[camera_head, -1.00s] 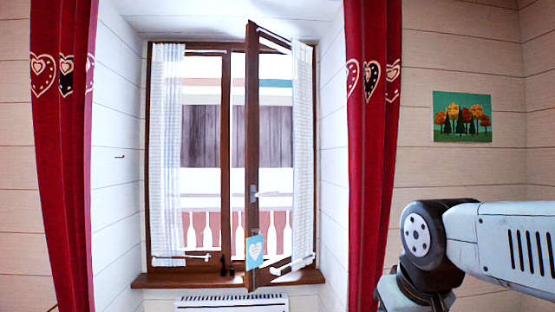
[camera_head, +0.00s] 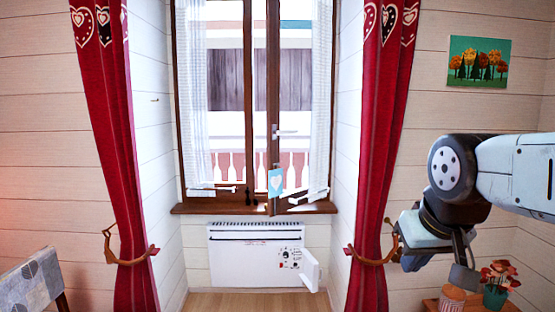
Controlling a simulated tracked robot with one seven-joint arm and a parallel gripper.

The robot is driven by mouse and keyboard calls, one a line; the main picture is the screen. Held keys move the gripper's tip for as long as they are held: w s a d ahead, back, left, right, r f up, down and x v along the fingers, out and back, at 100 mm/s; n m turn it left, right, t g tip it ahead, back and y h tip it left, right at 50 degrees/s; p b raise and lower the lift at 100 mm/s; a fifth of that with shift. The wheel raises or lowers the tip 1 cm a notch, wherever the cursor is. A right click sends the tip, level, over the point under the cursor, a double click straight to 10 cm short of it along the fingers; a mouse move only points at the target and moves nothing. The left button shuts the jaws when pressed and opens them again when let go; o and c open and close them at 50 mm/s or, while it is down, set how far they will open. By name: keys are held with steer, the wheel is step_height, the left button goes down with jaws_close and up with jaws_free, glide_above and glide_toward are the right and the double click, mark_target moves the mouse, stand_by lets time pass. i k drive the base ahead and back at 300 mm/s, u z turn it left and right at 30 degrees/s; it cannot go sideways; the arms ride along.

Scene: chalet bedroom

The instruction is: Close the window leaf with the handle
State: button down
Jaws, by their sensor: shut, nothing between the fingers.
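The window leaf (camera_head: 273,60) is the right one of two brown-framed leaves. It stands open into the room, hinged on the right, with its free edge near the window's middle. Its pale lever handle (camera_head: 284,132) sticks out sideways at about mid-height of that edge. A blue card with a heart (camera_head: 275,182) hangs low on the leaf. The left leaf (camera_head: 248,100) looks shut. My arm shows at the right, bent and well apart from the window. I cannot make out the fingers of my gripper.
Red curtains (camera_head: 386,140) hang on both sides of the window recess. A brown sill (camera_head: 225,208) lies above a white heater (camera_head: 250,255) with an open flap. A flower pot (camera_head: 494,297) stands low at the right, beneath my arm. A chair back (camera_head: 28,285) is at the lower left.

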mark_target(283, 204)
steer(key=u, duration=0.8)
steer(key=i, duration=1.75)
steer(key=z, duration=0.65)
steer(key=k, duration=0.9)
steer(key=z, duration=0.2)
steer(key=i, duration=0.85)
